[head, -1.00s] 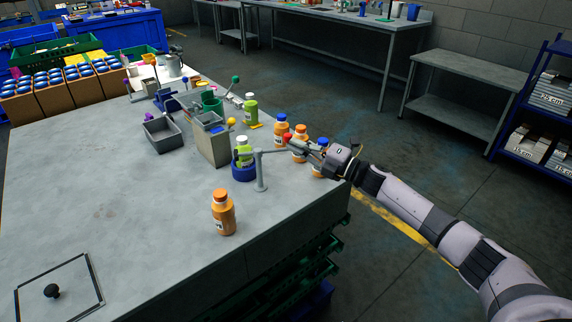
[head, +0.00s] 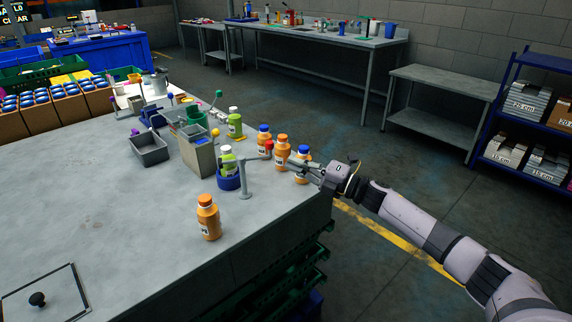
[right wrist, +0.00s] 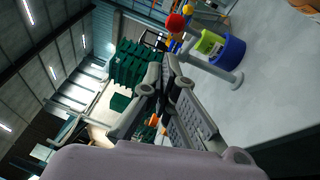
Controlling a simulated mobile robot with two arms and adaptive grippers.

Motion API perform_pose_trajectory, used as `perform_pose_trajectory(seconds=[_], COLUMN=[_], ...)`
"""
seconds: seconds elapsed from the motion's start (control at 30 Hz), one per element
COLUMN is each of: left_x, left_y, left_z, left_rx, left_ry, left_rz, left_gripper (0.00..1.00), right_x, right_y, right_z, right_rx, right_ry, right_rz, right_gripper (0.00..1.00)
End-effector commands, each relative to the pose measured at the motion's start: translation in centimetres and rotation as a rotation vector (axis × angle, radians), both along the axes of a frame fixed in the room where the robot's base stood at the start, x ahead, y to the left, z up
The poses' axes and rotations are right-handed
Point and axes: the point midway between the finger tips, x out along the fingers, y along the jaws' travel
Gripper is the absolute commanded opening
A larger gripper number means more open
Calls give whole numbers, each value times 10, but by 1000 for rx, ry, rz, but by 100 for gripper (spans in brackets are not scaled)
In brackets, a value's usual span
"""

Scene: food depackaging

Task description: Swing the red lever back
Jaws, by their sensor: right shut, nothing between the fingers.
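The red lever is a grey bar on a grey post (head: 244,181), with a red knob (head: 269,146) at its end. The bar points right and away from me, past the green bottle (head: 228,161) in its blue ring holder (head: 229,181). My right gripper (head: 303,165) is shut and empty, to the right of the knob and apart from it, in front of a blue-capped orange bottle (head: 303,151). In the right wrist view the shut fingers (right wrist: 168,82) lie below the red knob (right wrist: 176,23). My left gripper is not in view.
Two more orange bottles (head: 264,136) (head: 282,150) stand just beyond the knob. Another orange bottle (head: 208,220) stands nearer on the table. A grey machine block (head: 198,155) is left of the lever. The table (head: 100,200) is clear at left, and its right edge is near the gripper.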

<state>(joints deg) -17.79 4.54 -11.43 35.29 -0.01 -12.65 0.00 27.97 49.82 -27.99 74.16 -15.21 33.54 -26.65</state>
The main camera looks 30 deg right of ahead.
Motion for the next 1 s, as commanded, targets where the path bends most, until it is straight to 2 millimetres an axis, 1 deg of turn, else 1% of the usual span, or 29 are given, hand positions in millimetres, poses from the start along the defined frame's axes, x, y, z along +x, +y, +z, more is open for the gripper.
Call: perform_pose_trajectory(seconds=[0.03,0.1,0.17,0.23,0.3,0.4,0.53,0.57,0.67,0.8,0.9,1.0], left_x=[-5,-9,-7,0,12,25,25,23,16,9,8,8], left_y=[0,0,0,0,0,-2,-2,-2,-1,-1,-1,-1], left_z=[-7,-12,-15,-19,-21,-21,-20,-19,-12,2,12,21], left_rx=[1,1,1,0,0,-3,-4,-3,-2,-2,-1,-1], left_ry=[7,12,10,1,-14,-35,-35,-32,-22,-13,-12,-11], left_rz=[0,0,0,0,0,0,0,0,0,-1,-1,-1], left_gripper=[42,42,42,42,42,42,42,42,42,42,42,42], right_x=[-8,-18,-26,-35,-42,-49,-50,-49,-40,-26,-23,-27], right_y=[-8,-17,-24,-32,-39,-45,-44,-41,-23,15,40,62], right_z=[-7,-10,-12,-13,-14,-13,-11,-10,-6,5,15,26], right_rx=[-3,-3,-2,-2,-2,0,4,7,22,54,82,111], right_ry=[4,5,5,5,5,3,6,9,30,83,127,177], right_rz=[-2,-1,-1,0,-1,2,-10,-17,-69,-193,-290,-388], right_gripper=[0,0,0,0,0,0,0,0,0,0,0,0])
